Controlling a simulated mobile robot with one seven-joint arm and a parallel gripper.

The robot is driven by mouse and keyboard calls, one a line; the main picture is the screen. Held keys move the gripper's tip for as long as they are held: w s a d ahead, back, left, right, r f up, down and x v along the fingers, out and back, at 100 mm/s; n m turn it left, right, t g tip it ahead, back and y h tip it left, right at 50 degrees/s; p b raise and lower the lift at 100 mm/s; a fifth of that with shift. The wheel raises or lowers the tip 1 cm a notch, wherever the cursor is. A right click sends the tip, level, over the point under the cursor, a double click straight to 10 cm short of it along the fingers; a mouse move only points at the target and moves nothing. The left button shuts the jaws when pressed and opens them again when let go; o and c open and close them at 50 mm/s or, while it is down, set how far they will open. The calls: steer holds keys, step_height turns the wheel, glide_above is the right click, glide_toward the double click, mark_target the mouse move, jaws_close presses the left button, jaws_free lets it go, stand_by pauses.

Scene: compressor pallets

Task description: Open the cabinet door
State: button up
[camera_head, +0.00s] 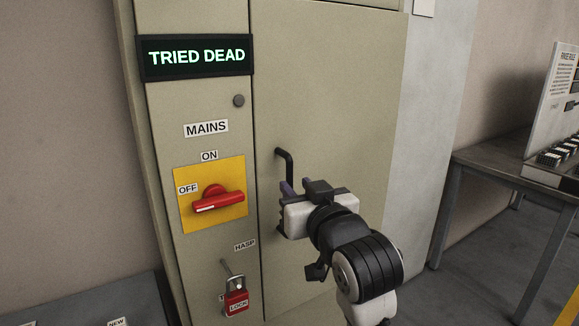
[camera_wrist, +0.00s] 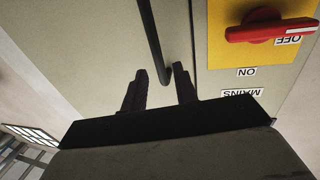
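The beige cabinet door (camera_head: 330,90) is closed flush with its frame in the head view. Its dark bar handle (camera_head: 284,156) stands near the door's left edge. My gripper (camera_head: 287,188) is at the handle, with the lower part of the bar hidden behind it. In the wrist view, which is upside down, the handle (camera_wrist: 152,35) runs down from the top edge and ends between my two dark fingers (camera_wrist: 159,72). The fingers are apart with a gap around the bar. I cannot tell whether the bar is fully between them in depth.
Left of the door is a panel with a red rotary switch (camera_head: 217,200) on a yellow plate, its red lever near OFF. A red padlock (camera_head: 236,300) hangs below. A "TRIED DEAD" sign (camera_head: 196,57) is lit above. A grey table (camera_head: 490,165) stands at right.

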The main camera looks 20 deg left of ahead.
mark_target(291, 179)
steer(key=x, duration=0.5)
steer(key=shift+w+p, duration=0.1)
steer(key=shift+p, duration=0.3)
jaws_close()
